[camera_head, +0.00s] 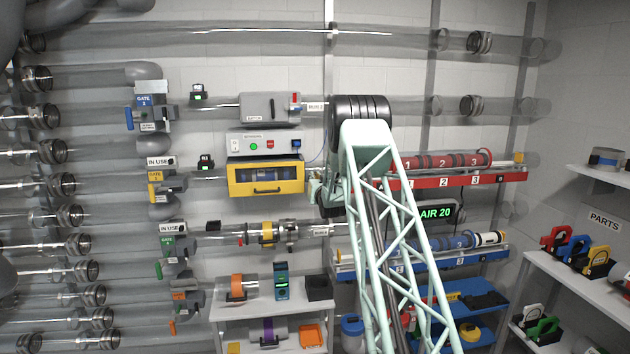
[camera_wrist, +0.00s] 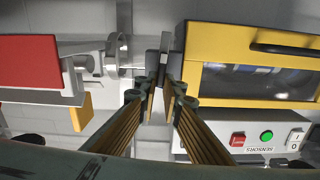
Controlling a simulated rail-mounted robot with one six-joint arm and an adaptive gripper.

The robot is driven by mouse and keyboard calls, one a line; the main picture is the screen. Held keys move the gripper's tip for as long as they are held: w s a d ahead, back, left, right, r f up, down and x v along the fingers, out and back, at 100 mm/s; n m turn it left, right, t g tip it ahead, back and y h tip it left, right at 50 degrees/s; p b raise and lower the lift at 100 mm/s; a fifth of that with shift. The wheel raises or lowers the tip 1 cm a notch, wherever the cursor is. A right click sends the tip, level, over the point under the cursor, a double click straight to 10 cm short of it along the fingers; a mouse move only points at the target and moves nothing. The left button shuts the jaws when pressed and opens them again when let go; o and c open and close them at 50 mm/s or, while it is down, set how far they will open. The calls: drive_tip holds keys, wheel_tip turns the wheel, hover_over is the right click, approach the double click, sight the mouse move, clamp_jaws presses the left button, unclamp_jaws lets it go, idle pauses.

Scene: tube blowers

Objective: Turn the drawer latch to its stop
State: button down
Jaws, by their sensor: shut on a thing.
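The yellow drawer (camera_head: 235,180) has a clear window and a dark handle, and sits under the SENSORS panel in the head view. In the wrist view the drawer (camera_wrist: 190,40) fills the upper right, upside down. My gripper (camera_head: 314,187) is at the drawer's right side in the head view. In the wrist view my gripper (camera_wrist: 160,88) has its fingertips closed around a small grey piece at the drawer's side edge, which looks like the drawer latch (camera_wrist: 164,42). The fingers cover much of it, so its exact angle cannot be told.
The SENSORS panel (camera_wrist: 257,131) with a red button, a green button and a switch is close to my fingers. A clear tube with a metal collar (camera_wrist: 115,55) and a red rack (camera_wrist: 28,62) lie on the other side. My arm hides part of the wall.

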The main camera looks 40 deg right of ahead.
drive_tip(key=shift+s+d+f+m+b, duration=0.15)
drive_tip(key=shift+d+f+m+b, duration=0.2)
drive_tip(key=shift+m+b, duration=2)
drive_tip(key=shift+s+d+f+m+b, duration=0.3)
drive_tip(key=shift+m+b, duration=1.1)
drive_tip(key=shift+m, duration=1.85)
drive_tip(key=shift+d+f+m+b, duration=0.2)
drive_tip(key=shift+f+m+b, duration=0.2)
drive_tip(key=shift+m+b, duration=1.95)
drive_tip(key=shift+m+p, duration=0.5)
drive_tip(key=shift+m, duration=0.05)
drive_tip(key=c, duration=2.8)
unclamp_jaws()
drive_tip(key=shift+s, duration=0.1)
drive_tip(key=shift+v, duration=5.95)
